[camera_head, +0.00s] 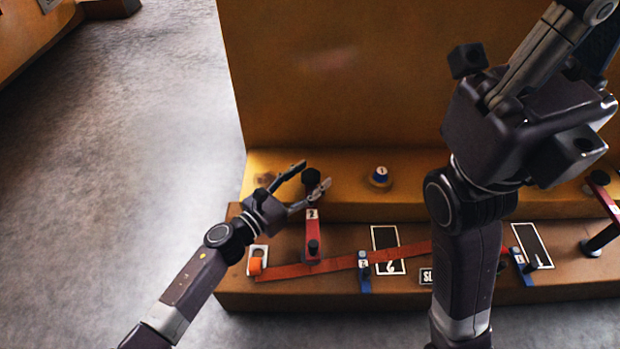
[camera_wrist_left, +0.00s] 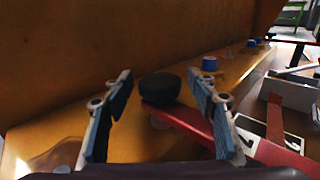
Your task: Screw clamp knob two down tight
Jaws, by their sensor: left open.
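Clamp knob two (camera_head: 311,178) is a round black knob at the far end of a red clamp arm (camera_head: 312,228) marked 2. My left gripper (camera_head: 315,174) is open, with one fingertip on each side of the knob. In the left wrist view the black knob (camera_wrist_left: 160,87) sits between the two spread fingers (camera_wrist_left: 162,112), with gaps on both sides. The knob's underside and thread are hidden. My right gripper (camera_head: 540,75) is raised at the upper right, and its fingertips are cut off by the frame.
A tall brown wall (camera_head: 340,80) rises behind. Another red clamp (camera_head: 604,200) is at far right.

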